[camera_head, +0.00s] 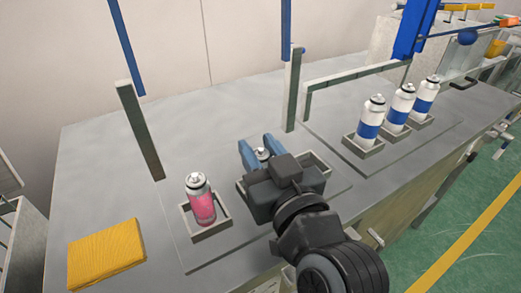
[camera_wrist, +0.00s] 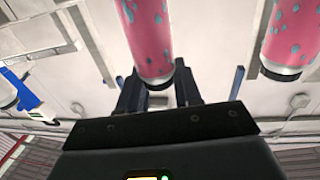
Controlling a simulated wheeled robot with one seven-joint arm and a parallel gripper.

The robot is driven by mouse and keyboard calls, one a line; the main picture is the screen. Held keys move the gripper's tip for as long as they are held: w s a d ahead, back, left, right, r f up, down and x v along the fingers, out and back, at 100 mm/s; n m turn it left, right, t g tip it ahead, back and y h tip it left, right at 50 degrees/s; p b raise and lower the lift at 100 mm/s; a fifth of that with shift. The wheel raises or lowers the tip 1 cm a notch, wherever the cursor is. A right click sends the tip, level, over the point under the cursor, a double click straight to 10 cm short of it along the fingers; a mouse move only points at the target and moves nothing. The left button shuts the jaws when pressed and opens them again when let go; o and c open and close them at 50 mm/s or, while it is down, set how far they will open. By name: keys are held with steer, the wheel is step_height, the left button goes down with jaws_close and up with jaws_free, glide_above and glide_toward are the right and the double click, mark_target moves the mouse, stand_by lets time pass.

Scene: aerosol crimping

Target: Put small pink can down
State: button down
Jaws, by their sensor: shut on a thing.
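My gripper (camera_head: 263,152) is over the middle of the tray area, its blue fingers shut on a small pink can. In the head view only the metal top (camera_head: 262,154) of that can shows between the fingers; my gripper hides its body. In the wrist view the held pink can (camera_wrist: 148,35) with grey-blue spots shows between the fingers. I cannot tell whether its base touches a holder. A second pink can (camera_head: 201,205) stands upright in a square holder (camera_head: 212,233) left of my gripper. It also shows at the right of the wrist view (camera_wrist: 290,40).
A square holder (camera_head: 320,162) shows partly just right of my gripper. Several white cans with blue bands (camera_head: 369,124) stand in holders further right. A yellow pad (camera_head: 106,254) lies at the left. Grey posts (camera_head: 139,130) (camera_head: 291,90) rise behind the holders.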

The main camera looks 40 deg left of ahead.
steer(key=c, duration=1.2)
jaws_free()
steer(key=shift+f, duration=0.15)
steer(key=shift+c, duration=0.2)
steer(key=o, duration=0.5)
steer(key=shift+c, duration=0.2)
steer(key=shift+r, duration=0.25)
steer(key=b+v, duration=0.2)
steer(key=v, duration=1)
steer(key=shift+d+f, duration=0.1)
